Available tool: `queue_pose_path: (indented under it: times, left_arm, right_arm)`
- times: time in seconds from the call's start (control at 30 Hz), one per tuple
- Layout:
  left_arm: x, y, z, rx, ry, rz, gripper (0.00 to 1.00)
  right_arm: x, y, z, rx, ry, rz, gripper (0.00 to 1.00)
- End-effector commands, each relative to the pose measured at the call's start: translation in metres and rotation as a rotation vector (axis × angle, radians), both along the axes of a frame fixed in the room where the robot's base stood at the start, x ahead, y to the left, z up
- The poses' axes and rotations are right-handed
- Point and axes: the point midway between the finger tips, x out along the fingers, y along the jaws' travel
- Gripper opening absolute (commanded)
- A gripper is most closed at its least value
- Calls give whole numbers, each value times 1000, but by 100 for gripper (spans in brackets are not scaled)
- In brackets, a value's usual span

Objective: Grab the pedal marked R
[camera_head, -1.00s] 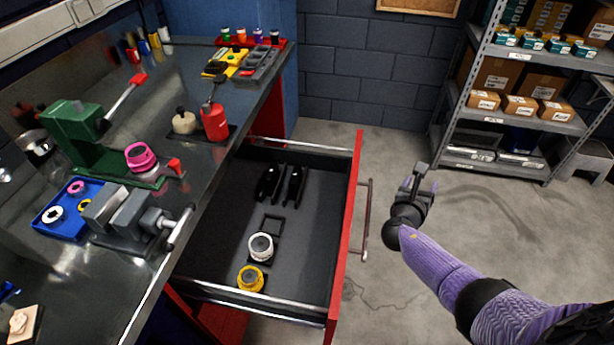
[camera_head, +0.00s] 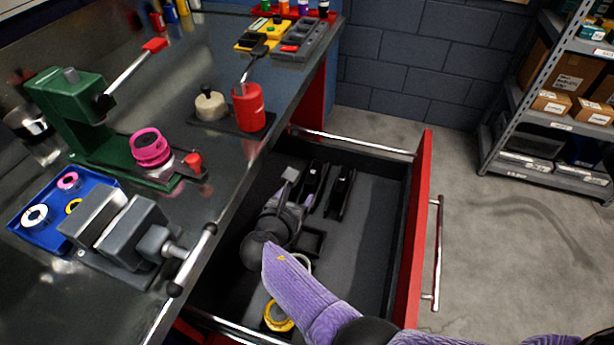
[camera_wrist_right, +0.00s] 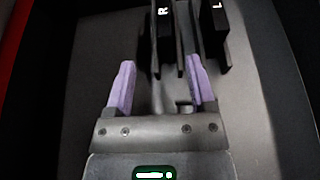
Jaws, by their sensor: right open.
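The black pedal marked R (camera_wrist_right: 163,35) is at the top middle of the right wrist view, with the black pedal marked L (camera_wrist_right: 215,35) to its right. In the head view, the left pedal (camera_head: 313,183) and right pedal (camera_head: 341,192) lie side by side in the drawer; their letters cannot be read there. My right gripper (camera_head: 292,198) is over the drawer, on the near-left side of the pedals. Its purple fingers (camera_wrist_right: 160,75) are open and apart, with the R pedal ahead of the gap between them. My left gripper is out of view.
The open drawer (camera_head: 375,240) has a red front (camera_head: 424,190) and walls around the pedals. A yellow ring-shaped part (camera_head: 277,316) and a mostly hidden white one lie nearer. The bench with a vice (camera_head: 125,232) stands left of the drawer.

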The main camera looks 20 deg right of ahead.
Motion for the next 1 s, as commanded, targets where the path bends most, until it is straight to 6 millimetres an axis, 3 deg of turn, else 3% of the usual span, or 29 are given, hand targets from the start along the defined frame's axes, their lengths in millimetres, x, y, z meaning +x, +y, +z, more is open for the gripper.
queue_pose_path:
  times: [0.03,0.2,0.6,0.87,0.9,1.0]
  left_arm:
    - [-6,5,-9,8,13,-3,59]
    - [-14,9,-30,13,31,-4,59]
    - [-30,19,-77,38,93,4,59]
    - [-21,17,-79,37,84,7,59]
    - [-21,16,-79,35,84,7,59]
    - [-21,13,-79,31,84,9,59]
  right_arm:
    - [0,0,-11,1,4,1,71]
    - [15,-12,-27,-1,5,-3,71]
    - [68,-56,-44,0,5,-1,71]
    - [75,-61,-39,1,3,-1,71]
    - [75,-61,-39,1,3,-1,68]
    - [75,-61,-39,0,4,0,47]
